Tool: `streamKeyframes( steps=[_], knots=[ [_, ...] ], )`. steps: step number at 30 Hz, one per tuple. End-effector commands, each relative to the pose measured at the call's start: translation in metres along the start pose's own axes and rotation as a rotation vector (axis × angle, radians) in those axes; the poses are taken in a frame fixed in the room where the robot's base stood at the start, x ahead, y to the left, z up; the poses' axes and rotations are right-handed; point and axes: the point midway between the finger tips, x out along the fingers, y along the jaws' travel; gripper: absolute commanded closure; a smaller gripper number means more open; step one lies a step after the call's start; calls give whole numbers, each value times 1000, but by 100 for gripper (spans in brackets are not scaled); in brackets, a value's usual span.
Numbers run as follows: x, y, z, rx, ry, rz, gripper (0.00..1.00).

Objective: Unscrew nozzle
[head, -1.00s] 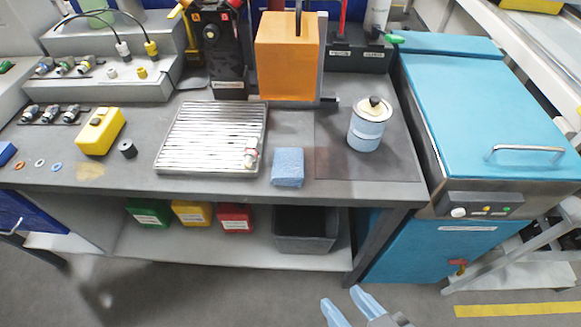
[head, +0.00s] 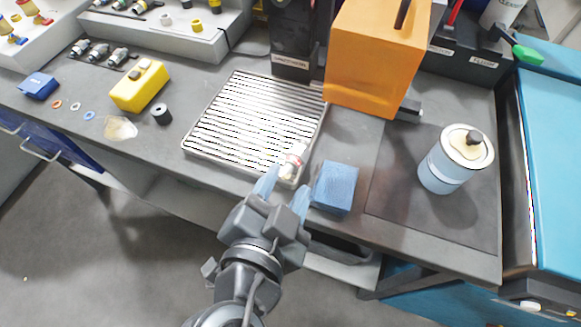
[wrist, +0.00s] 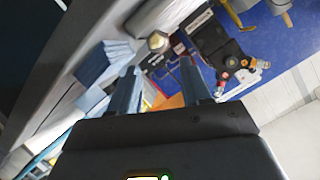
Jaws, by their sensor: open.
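A small white fitting with a red band, likely the nozzle (head: 293,160), stands on the front right corner of the slatted metal tray (head: 215,149). My gripper (head: 284,186) is open and empty at the tray's front edge, with its two light blue fingers apart just in front of the fitting. In the wrist view, my gripper (wrist: 160,75) also shows spread fingers, and a round pale end, likely the fitting (wrist: 157,42), lies beyond the gap between them. I cannot tell whether either finger touches it.
A blue sponge-like block (head: 335,188) sits close to the right finger. An orange box (head: 375,60) stands behind, and a blue-white can (head: 452,160) stands on a dark mat at right. A yellow block (head: 139,87) and black cylinder (head: 161,114) lie left.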

Motion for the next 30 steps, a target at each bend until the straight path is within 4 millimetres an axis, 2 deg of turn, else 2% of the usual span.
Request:
streamKeyframes(
  steps=[15, 21, 28, 30],
  knots=[
    [65, 0, -1, -1, 0, 2, 52],
    [76, 1, 0, -2, 0, 1, 52],
    [76, 1, 0, -1, -1, 0, 52],
    [76, 1, 0, -1, -1, 0, 57]
  ],
)
